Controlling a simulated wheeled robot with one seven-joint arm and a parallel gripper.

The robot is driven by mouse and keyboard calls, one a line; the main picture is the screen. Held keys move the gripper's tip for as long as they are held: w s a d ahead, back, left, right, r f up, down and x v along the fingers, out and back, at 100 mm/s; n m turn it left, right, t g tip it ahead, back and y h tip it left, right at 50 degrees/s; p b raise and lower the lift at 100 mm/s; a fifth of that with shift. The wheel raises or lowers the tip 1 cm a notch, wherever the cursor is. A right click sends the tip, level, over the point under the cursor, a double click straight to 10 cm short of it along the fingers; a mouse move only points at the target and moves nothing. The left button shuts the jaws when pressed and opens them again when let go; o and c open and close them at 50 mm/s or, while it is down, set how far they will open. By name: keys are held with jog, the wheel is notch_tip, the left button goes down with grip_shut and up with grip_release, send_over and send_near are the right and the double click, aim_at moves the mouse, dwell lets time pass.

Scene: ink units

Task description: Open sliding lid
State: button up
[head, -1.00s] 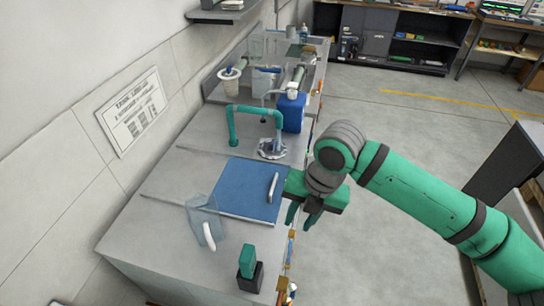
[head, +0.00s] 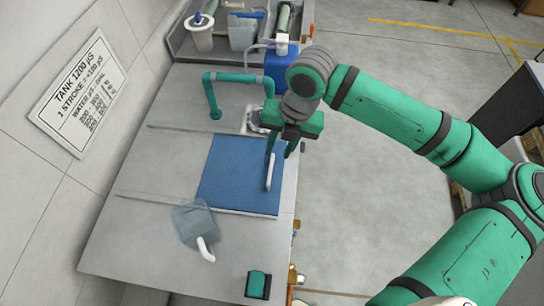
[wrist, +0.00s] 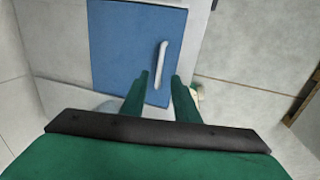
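The blue sliding lid (head: 232,172) lies flat in the grey counter top, with a white bar handle (head: 270,171) near its right edge. The lid (wrist: 125,45) and its handle (wrist: 160,64) also show in the wrist view. My gripper (head: 279,150) is over the lid's right edge, close to the handle's far end. I cannot tell how high the fingers are above the handle.
A green pipe spout (head: 235,78) arches behind the lid. A clear jug with a white handle (head: 196,222) stands left of the lid's near side. A small green and black block (head: 258,284) is at the near edge. A blue container (head: 283,72) stands at the back.

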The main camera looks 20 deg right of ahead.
aim_at(271, 166)
jog(key=f, duration=0.2)
jog(key=a+f, duration=0.1)
jog(key=f, duration=0.4)
jog(key=shift+w+a+f, duration=0.2)
jog(key=shift+w+f, duration=0.15)
jog(key=shift+f, duration=0.05)
jog(key=shift+s, duration=0.15)
grip_shut()
